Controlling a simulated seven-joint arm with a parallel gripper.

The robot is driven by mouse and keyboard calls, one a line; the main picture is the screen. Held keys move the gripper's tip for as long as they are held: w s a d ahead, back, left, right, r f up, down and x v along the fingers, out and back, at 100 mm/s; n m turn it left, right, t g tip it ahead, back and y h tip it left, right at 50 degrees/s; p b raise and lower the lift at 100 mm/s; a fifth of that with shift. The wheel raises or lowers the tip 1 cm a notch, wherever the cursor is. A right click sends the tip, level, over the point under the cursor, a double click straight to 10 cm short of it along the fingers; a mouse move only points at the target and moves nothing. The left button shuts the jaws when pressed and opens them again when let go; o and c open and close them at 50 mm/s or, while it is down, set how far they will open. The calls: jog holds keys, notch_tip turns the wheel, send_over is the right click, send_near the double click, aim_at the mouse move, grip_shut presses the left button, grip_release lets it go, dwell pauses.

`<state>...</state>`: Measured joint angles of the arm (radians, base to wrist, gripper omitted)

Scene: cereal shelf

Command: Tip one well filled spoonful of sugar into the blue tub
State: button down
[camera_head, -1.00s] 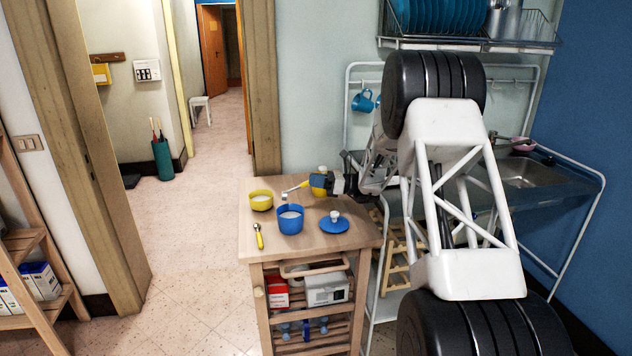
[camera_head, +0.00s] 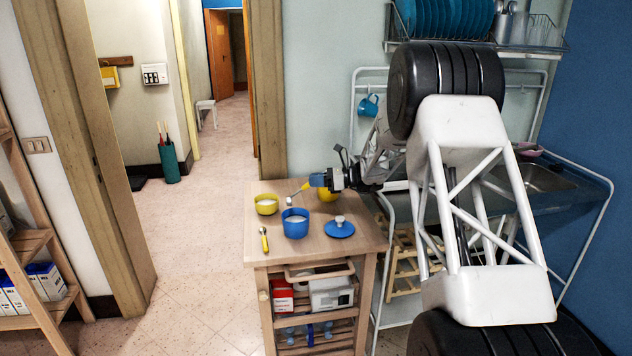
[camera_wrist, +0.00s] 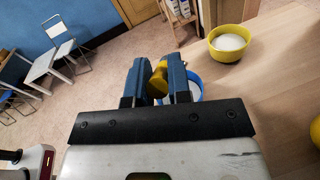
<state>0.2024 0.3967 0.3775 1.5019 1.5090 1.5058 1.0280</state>
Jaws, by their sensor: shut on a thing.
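My gripper (camera_head: 316,181) is shut on the yellow handle (camera_head: 305,187) of a spoon, seen between the blue fingers in the wrist view (camera_wrist: 158,80). The spoon slants down to the left; its small pale bowl (camera_head: 289,201) is over the back of the blue tub (camera_head: 295,229), seemingly just above the rim. I cannot tell how much sugar is in the spoon. The blue tub has white contents; in the wrist view it is mostly hidden behind the fingers (camera_wrist: 196,86). A yellow tub (camera_head: 267,210) with white contents (camera_wrist: 228,42) stands behind left.
A blue lid (camera_head: 340,229) lies right of the blue tub. Another yellow-handled spoon (camera_head: 264,240) lies at the left front. The wooden trolley top (camera_head: 308,258) is clear along the front.

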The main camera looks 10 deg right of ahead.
jog(key=a+r+h, duration=0.1)
jog(key=a+h, duration=0.2)
jog(key=a+r+h, duration=0.1)
jog(key=shift+w+a+r+g+h, duration=0.25)
jog(key=shift+a+r+g+h, duration=0.05)
jog(key=shift+a+g+h, duration=0.1)
jog(key=a+h, duration=0.2)
jog(key=a+r+h, duration=0.1)
jog(key=shift+w+a+n+g, duration=0.2)
jog(key=shift+a+n+g, duration=0.1)
jog(key=w+a+r+g+h, duration=0.1)
jog(key=a+r+h, duration=0.1)
jog(key=a+h, duration=0.6)
jog(key=shift+a+h, duration=0.25)
jog(key=shift+h, duration=0.35)
jog(key=shift+w, duration=0.1)
dwell(0.4)
